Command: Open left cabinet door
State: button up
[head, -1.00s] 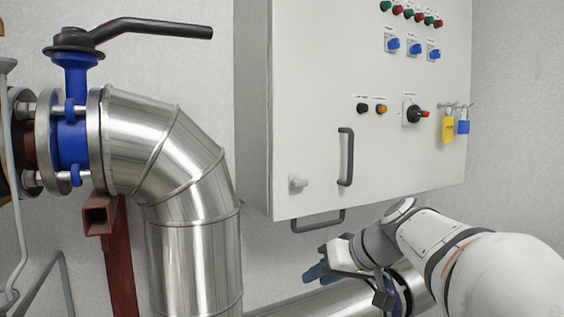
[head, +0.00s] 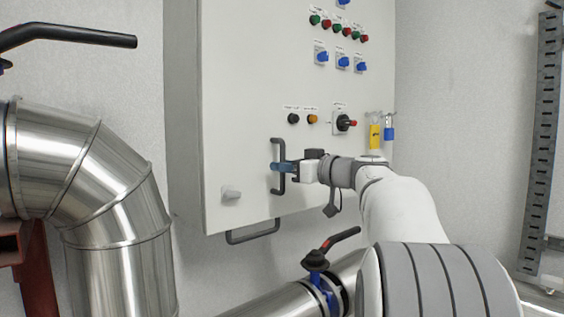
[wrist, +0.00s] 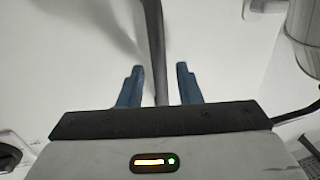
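A light grey cabinet door (head: 250,75) fills the middle of the head view and looks shut. A dark vertical bar handle (head: 278,149) is on its lower part. My gripper (head: 277,167) is at the handle, reaching in from the right. In the wrist view the handle bar (wrist: 153,40) runs between the two blue fingers of my gripper (wrist: 160,68). The fingers are apart, with a gap on each side of the bar. In the head view the fingers hide part of the handle's middle. A small light knob (head: 231,192) sits left of the handle.
Buttons and switches, including a rotary switch (head: 343,123), are above my gripper. A yellow padlock (head: 375,137) hangs to the right. A lower loop handle (head: 252,232) is under the cabinet.

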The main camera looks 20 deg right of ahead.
jog(key=shift+w+a, duration=0.3)
jog(key=shift+w, duration=0.25)
grip_shut()
